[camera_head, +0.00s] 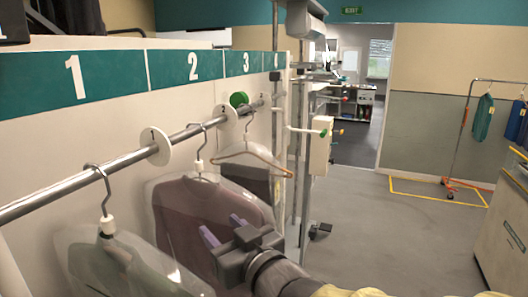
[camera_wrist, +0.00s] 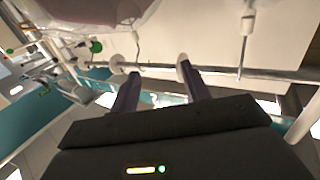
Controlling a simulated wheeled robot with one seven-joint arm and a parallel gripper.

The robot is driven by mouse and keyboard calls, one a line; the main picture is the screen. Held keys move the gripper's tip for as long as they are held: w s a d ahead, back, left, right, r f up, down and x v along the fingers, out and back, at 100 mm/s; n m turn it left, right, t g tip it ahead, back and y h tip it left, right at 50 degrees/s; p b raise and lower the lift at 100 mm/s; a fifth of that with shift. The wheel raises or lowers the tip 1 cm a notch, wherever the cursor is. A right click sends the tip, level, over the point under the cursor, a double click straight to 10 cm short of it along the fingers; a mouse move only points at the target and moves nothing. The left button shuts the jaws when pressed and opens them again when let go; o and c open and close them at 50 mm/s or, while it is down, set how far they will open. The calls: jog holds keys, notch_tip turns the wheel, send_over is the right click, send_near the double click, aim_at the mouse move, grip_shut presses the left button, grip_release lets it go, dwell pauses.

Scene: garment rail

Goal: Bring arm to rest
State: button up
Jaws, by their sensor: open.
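My gripper (camera_head: 224,234) shows low in the middle of the head view, in front of a bagged dark maroon garment (camera_head: 180,214) on a hanger. Its two purple-grey fingers are apart, with nothing visible between them. In the wrist view my gripper (camera_wrist: 157,84) has both fingers spread. The metal rail (camera_head: 78,182) lies above and to the left of my gripper in the head view. It also shows beyond the fingertips in the wrist view (camera_wrist: 225,72). Whether my gripper touches the garment cover cannot be told.
White round dividers (camera_head: 158,147) sit on the rail. A white counter (camera_head: 505,235) stands at right. Open grey floor (camera_head: 390,235) lies between, with a small garment rack (camera_head: 463,135) beyond.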

jog(key=w+d+f+m+g+h, duration=0.35)
jog(key=d+f+h, duration=0.35)
jog(key=d+f, duration=0.55)
jog(key=s+d+f+m+g+h, duration=0.3)
jog(key=s+d+f+g, duration=0.5)
jog(key=f, duration=0.6)
jog(key=shift+s+d+m+h, duration=0.4)
jog(key=shift+s+d+m, duration=0.05)
jog(key=shift+s+d, duration=0.6)
jog(key=shift+w+a, duration=0.1)
